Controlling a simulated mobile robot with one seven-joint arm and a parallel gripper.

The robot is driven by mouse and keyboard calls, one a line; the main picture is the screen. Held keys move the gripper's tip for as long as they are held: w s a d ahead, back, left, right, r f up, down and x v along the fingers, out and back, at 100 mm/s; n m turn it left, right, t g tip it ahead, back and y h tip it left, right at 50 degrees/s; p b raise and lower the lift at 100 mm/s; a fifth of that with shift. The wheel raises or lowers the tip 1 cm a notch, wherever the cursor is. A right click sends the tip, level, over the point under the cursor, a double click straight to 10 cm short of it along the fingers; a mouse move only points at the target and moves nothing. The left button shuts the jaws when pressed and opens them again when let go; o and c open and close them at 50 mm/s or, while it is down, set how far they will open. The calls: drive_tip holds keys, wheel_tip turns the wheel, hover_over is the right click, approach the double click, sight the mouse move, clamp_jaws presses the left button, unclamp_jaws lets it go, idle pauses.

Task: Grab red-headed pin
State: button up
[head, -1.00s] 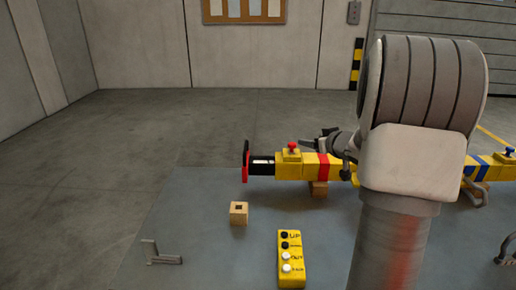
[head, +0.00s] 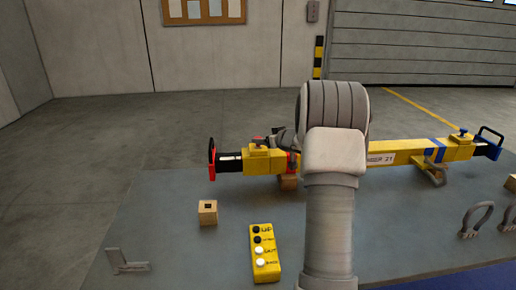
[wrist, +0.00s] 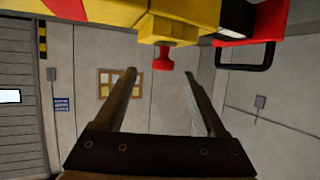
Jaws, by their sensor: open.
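The red-headed pin (wrist: 163,58) sticks out of a yellow block (wrist: 168,30) on the bar in the wrist view, where the scene appears upside down. My gripper (wrist: 160,72) is open, its two dark fingers apart with nothing between them. The pin's red head lies in line with the gap, just past the fingertips. In the head view my gripper (head: 270,139) is at the top of the yellow block (head: 257,160), near the bar's red-handled left end (head: 212,158). The pin's head is hard to make out there behind the gripper.
The yellow bar (head: 400,151) runs right to a blue-handled end with a blue-headed pin (head: 463,131). A yellow button box (head: 264,256), a small wooden block (head: 208,213), a metal bracket (head: 128,266) and shackles (head: 478,218) lie on the grey surface (head: 180,250).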

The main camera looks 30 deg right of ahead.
drive_tip(key=shift+a+b+x, duration=0.1)
drive_tip(key=shift+b+x, duration=0.15)
drive_tip(key=shift+x, duration=1.05)
drive_tip(key=shift+a+b+x, duration=0.15)
drive_tip(key=shift+b+x, duration=0.1)
drive_tip(key=shift+x, duration=1.1)
drive_tip(key=shift+s, duration=0.1)
clamp_jaws()
